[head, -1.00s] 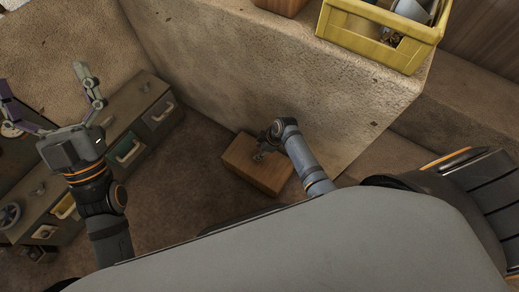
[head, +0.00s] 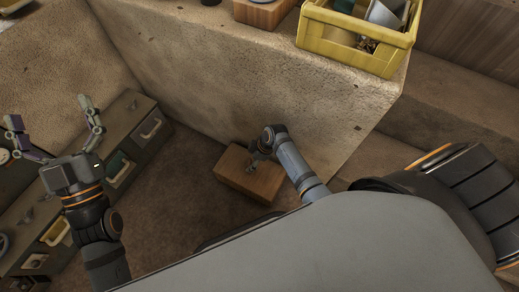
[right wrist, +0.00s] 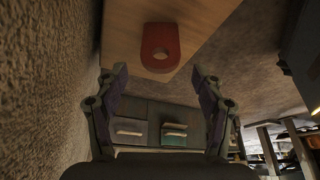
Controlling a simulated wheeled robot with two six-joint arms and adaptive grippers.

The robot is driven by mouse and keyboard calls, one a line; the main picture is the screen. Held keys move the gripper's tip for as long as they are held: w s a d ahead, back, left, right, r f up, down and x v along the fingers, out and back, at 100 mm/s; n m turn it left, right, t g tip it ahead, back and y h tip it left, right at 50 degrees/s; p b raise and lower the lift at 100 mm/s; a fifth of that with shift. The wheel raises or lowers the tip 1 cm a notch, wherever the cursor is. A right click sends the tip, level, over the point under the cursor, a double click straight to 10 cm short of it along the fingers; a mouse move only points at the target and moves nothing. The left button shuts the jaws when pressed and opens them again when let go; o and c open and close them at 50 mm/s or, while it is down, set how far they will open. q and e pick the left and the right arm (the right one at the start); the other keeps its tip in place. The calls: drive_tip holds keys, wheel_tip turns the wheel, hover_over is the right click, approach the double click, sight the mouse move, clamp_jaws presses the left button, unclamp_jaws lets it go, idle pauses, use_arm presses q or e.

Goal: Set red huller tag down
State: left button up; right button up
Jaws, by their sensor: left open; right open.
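The red huller tag (right wrist: 161,48), a flat red piece with a round hole and one rounded end, rests against the face of a wooden block (right wrist: 185,18) in the right wrist view. My right gripper (right wrist: 158,72) is open, its two fingers apart on either side below the tag, and nothing is between them. In the head view the wooden block (head: 236,174) is on the floor, and my right gripper (head: 257,153) is over it. The tag cannot be made out there. My left gripper (head: 50,110) is open and empty, at the left near the drawers.
A yellow crate (head: 352,48) with several items stands on the rough stone ledge (head: 250,85). Another wooden block (head: 263,12) is on the ledge. A drawer cabinet (head: 130,130) runs along the left. Brown floor (head: 180,190) between cabinet and block is clear.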

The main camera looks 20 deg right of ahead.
use_arm(q)
wheel_tip(320, 180, down, 22)
drive_tip(key=r+n+g+p, duration=0.1)
drive_tip(key=g+p, duration=0.1)
drive_tip(key=g, duration=0.8)
drive_tip(key=s+d+f+g+p, duration=0.1)
drive_tip(key=s+f+g+p, duration=0.2)
drive_tip(key=s+f+g, duration=0.7)
drive_tip(key=shift+s+d+f, duration=0.15)
drive_tip(key=shift+s+f, duration=2)
drive_tip(key=shift+f, duration=0.9)
use_arm(e)
drive_tip(key=v, duration=1.1)
drive_tip(key=s+d+r+m+t+h, duration=0.1)
drive_tip(key=s+r+m, duration=0.1)
drive_tip(key=s+m, duration=0.3)
drive_tip(key=s+d+r+m+t+h, duration=0.1)
drive_tip(key=s+r+m, duration=0.1)
drive_tip(key=s+m, duration=0.4)
drive_tip(key=s, duration=0.2)
drive_tip(key=shift+s+r+m+t, duration=0.3)
drive_tip(key=shift+s+r+t, duration=0.05)
drive_tip(key=shift+r+t, duration=0.05)
